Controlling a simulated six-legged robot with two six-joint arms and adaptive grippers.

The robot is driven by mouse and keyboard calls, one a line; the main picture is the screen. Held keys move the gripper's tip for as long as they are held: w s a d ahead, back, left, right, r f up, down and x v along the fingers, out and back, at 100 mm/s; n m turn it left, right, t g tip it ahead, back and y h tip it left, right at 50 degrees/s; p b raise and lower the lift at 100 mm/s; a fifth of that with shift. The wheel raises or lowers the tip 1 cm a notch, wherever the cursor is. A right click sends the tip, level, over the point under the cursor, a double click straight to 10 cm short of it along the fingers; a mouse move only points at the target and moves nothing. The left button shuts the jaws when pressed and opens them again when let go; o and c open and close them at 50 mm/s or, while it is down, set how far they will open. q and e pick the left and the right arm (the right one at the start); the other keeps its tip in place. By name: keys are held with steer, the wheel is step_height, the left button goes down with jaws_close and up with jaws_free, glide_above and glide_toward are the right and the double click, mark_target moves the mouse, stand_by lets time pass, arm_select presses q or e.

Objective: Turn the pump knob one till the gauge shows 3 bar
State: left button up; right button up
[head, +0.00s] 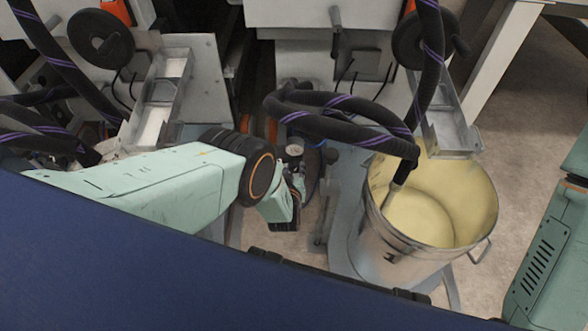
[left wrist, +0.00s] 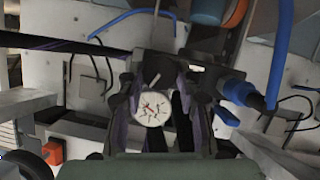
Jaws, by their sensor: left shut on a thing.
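The round white gauge (head: 294,150) sits on the pump just beyond my left gripper (head: 292,197). In the left wrist view the gauge (left wrist: 152,108) faces me between the two dark fingers of my left gripper (left wrist: 160,92). Dark and red marks show on its dial, but the needle and numbers are too small to read. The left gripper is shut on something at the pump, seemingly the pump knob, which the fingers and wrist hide. My right gripper is not in view.
A metal bucket (head: 481,218) with pale yellow liquid stands right of the pump. Black hoses with purple stripes (head: 340,124) loop just above the gripper and into the bucket. Metal trays (head: 185,92) and handwheels (head: 101,38) are behind. Floor at right is clear.

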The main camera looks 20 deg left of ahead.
arm_select(q)
steer(key=shift+s+a+f+n+t+h, duration=0.1)
steer(key=shift+n+t+h, duration=0.4)
steer(key=shift+n, duration=0.6)
steer(key=shift+a+f+n+t+h, duration=0.1)
steer(key=shift+n+t+h, duration=0.1)
steer(key=shift+n+h, duration=0.7)
steer(key=shift+n, duration=0.3)
steer(key=o, duration=1.2)
steer(key=shift+c, duration=0.2)
steer(key=shift+r, duration=0.1)
steer(key=v, duration=1.2)
steer(key=shift+d, duration=0.1)
